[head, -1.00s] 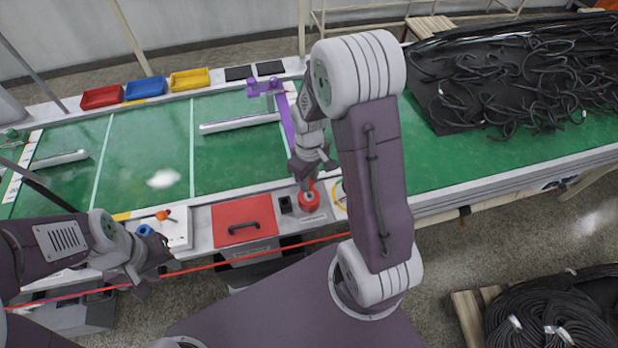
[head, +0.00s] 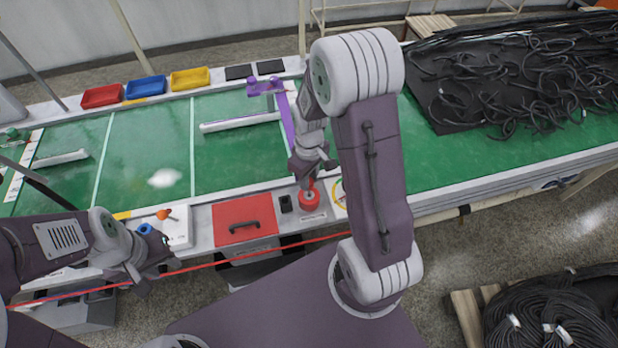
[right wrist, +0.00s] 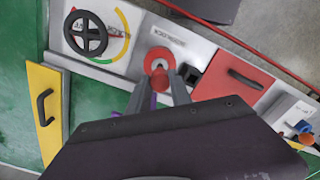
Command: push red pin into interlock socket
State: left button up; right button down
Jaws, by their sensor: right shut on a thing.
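The red pin (right wrist: 160,78) shows its round head between my right gripper's (right wrist: 160,88) two fingers in the right wrist view. That gripper is shut on it. A red ring-shaped socket (right wrist: 158,60) lies just beyond the fingertips, beside a printed label. In the head view my right gripper (head: 309,183) points down over this red round fitting (head: 309,200) at the table's front edge. How deep the pin sits is hidden by the fingers. My left gripper (head: 150,275) is at the lower left, away from the socket; its jaws are unclear.
A small black box (head: 285,203) and a red panel with a black handle (head: 243,221) stand left of the socket. A black handwheel (right wrist: 86,34) and a yellow handled panel (right wrist: 43,110) are in the wrist view. Black hoses (head: 530,75) cover the right end.

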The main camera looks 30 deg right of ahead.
aim_at(309, 193)
jog(key=shift+p, duration=0.4)
dwell(0.4)
jog(key=shift+f+b, duration=1.8)
jog(key=shift+f, duration=0.65)
jog(key=c, duration=1.1)
grip_release()
notch_tip(309, 193, up, 9)
jog(key=shift+r+p, duration=0.1)
jog(key=shift+p, duration=0.55)
